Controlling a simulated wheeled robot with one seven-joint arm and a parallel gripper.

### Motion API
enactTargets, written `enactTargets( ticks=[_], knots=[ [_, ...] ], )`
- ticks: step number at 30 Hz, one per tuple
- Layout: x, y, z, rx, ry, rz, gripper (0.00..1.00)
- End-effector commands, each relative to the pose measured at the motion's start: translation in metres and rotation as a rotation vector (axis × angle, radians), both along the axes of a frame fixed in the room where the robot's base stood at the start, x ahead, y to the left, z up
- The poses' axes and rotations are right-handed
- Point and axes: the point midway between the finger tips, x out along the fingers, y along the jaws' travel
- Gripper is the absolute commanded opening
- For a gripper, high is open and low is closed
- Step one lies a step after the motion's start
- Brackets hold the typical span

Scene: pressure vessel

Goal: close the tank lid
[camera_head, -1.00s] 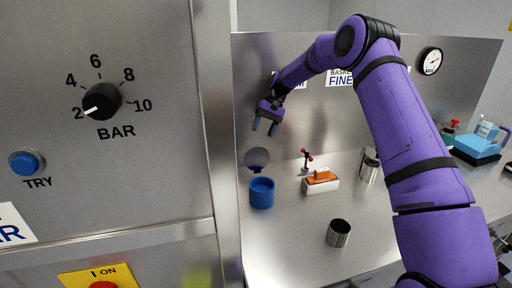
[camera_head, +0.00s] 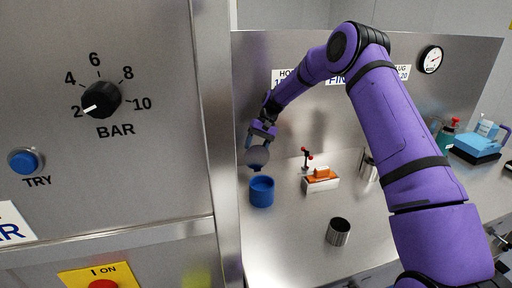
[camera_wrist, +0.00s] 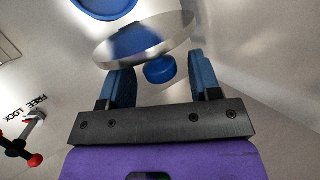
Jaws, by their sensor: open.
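The tank (camera_head: 261,194) is a blue cylinder on the steel counter; part of it shows at the top of the wrist view (camera_wrist: 90,3). Its lid (camera_head: 257,157) is a round shiny metal disc standing raised behind the tank. In the wrist view the lid (camera_wrist: 165,28) shows edge-on at a slant, with a round blue knob (camera_wrist: 160,70) on its near side. My gripper (camera_head: 262,138) is open, just above the lid. In the wrist view my two blue fingers (camera_wrist: 162,80) stand on either side of the knob, apart from it.
A red-knobbed lever (camera_head: 307,158) stands right of the tank, and shows by a FREE/LOCK label in the wrist view (camera_wrist: 22,148). An orange-topped white block (camera_head: 320,182) and a metal cup (camera_head: 338,232) stand on the counter. A steel panel (camera_head: 160,170) is close on the left.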

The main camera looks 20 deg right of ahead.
Motion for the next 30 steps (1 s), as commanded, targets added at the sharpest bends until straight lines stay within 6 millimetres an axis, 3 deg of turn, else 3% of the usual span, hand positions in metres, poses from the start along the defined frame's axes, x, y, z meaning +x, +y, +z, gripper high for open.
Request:
enactTargets(
  ticks=[2,9,20,30],
  knots=[
    [0.000,0.000,0.000,0.000,0.000,0.000,0.53],
    [0.000,0.000,0.000,0.000,0.000,0.000,0.00],
    [-0.004,-0.001,0.004,0.000,-0.047,0.000,0.00],
    [-0.025,-0.001,0.011,-0.001,-0.280,-0.002,0.00]
  ],
)
